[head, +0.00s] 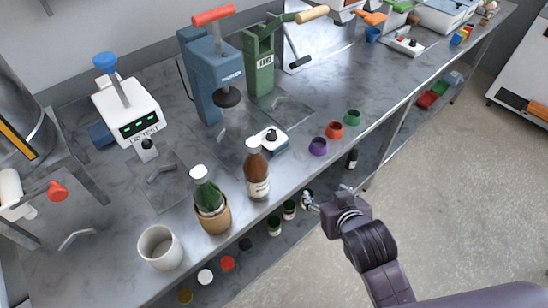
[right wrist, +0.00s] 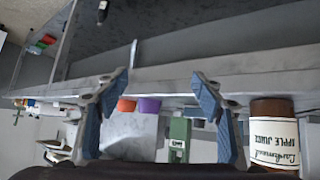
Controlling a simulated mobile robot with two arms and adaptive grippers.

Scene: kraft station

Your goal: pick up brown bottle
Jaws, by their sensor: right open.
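The brown bottle (head: 257,172) stands upright on the grey metal bench near its front edge, with a white cap and a pale label. In the right wrist view the brown bottle (right wrist: 274,135) is at the right edge, its label reading "apple juice", outside the fingers. My right gripper (head: 325,197) is in front of the bench edge, right of the bottle and apart from it. In the right wrist view my right gripper (right wrist: 162,115) has its two blue-padded fingers spread wide with nothing held between them. My left gripper is not in view.
A green bottle in a tan holder (head: 213,218) stands left of the brown bottle, with a white cup (head: 160,248) beyond. A small white scale (head: 269,139) sits behind it. Purple (head: 318,147), orange (head: 334,130) and green (head: 352,117) rings lie to the right. Floor in front is clear.

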